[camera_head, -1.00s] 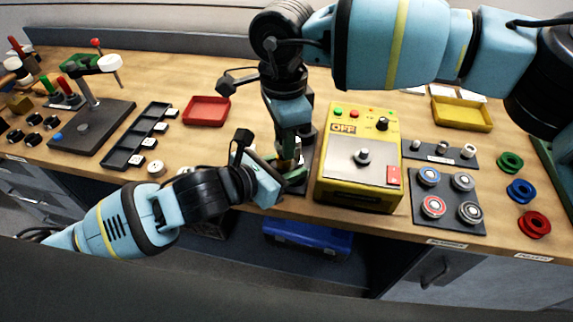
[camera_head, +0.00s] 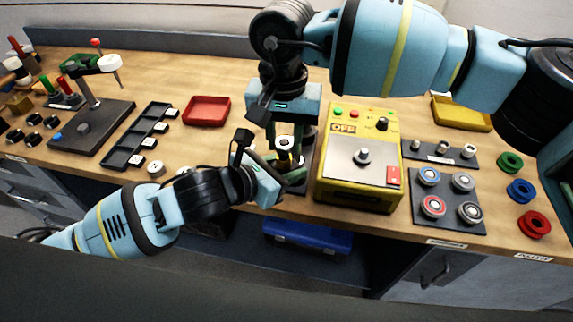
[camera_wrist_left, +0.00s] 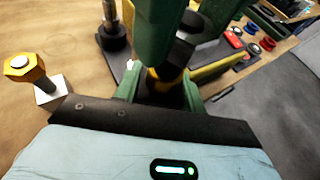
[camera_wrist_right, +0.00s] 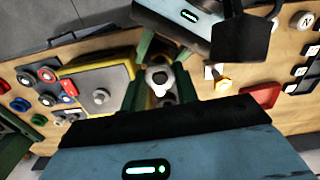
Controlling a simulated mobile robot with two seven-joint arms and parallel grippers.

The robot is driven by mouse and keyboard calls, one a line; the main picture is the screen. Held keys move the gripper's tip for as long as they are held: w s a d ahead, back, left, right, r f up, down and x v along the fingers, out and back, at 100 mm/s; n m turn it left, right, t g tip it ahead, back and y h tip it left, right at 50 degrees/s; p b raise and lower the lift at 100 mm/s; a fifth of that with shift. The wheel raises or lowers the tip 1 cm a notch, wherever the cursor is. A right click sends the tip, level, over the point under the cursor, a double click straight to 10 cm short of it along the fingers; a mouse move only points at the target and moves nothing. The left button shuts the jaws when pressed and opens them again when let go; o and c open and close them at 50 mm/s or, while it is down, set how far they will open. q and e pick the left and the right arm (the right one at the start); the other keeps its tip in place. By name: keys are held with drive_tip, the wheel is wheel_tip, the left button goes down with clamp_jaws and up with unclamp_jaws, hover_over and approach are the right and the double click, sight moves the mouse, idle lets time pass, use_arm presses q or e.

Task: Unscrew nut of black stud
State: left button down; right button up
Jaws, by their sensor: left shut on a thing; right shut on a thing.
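The black stud (camera_wrist_left: 162,90) stands on a dark base in the left wrist view, with a yellow band on it. My left gripper (camera_head: 281,168) reaches in from the left and is shut low on the stud. My right gripper (camera_head: 286,136) comes down from above and is shut on the upper part, where the nut (camera_wrist_right: 158,76) shows as a pale ring with a grey centre between the green fingers. The fingers partly hide the nut and the thread, so I cannot tell how far up the nut sits.
A yellow control box (camera_head: 358,160) stands close on the right. A red tray (camera_head: 206,111) and a black compartment tray (camera_head: 140,137) lie to the left. Another stud with a yellow nut (camera_wrist_left: 24,68) stands near my left gripper. The bench's front edge is close.

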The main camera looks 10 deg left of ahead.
drive_tip(key=n, duration=1)
